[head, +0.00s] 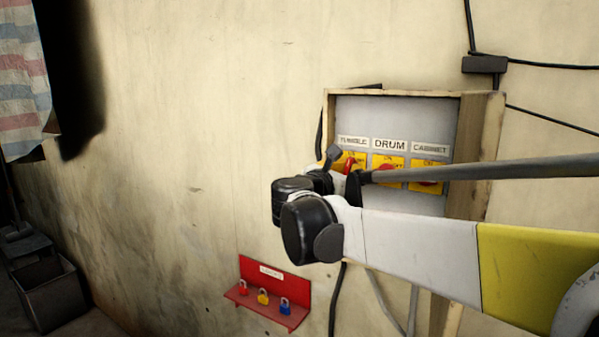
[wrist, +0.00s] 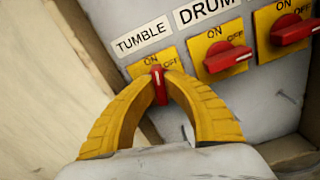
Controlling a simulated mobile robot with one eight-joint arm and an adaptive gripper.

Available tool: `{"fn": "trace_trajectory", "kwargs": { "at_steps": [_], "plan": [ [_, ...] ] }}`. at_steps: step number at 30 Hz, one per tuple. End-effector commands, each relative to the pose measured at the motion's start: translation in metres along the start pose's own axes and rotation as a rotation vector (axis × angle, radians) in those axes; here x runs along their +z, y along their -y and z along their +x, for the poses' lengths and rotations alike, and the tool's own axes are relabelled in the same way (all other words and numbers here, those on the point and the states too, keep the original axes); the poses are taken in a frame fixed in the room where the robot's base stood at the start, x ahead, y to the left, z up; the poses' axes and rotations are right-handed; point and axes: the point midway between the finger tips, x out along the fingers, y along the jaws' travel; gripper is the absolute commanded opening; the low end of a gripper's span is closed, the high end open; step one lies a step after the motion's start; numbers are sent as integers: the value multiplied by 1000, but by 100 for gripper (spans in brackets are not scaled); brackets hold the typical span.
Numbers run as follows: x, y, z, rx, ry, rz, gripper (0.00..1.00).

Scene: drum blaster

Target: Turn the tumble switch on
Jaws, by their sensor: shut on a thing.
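The tumble switch (wrist: 158,88) is a red knob on a yellow plate under the TUMBLE label (wrist: 142,36). My gripper (wrist: 160,80) is shut on this knob, with a yellow finger on each side. The knob stands nearly upright in the wrist view, its white mark on the ON side; OFF is printed to its right. In the head view, the tumble switch (head: 349,165) shows red beside my dark wrist parts, which hide much of it.
The drum switch (wrist: 228,57) sits close to the right, its handle pointing right. The cabinet switch (wrist: 294,30) lies beyond it. The box's wooden frame (head: 482,150) borders the panel. A red padlock rack (head: 274,272) is on the wall below.

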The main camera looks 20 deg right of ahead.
Motion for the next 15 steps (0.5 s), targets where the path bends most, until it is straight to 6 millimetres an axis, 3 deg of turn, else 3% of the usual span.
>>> {"fn": "trace_trajectory", "kwargs": {
  "at_steps": [15],
  "plan": [
    [1,0,0,1,2,-226,0]
  ]
}}
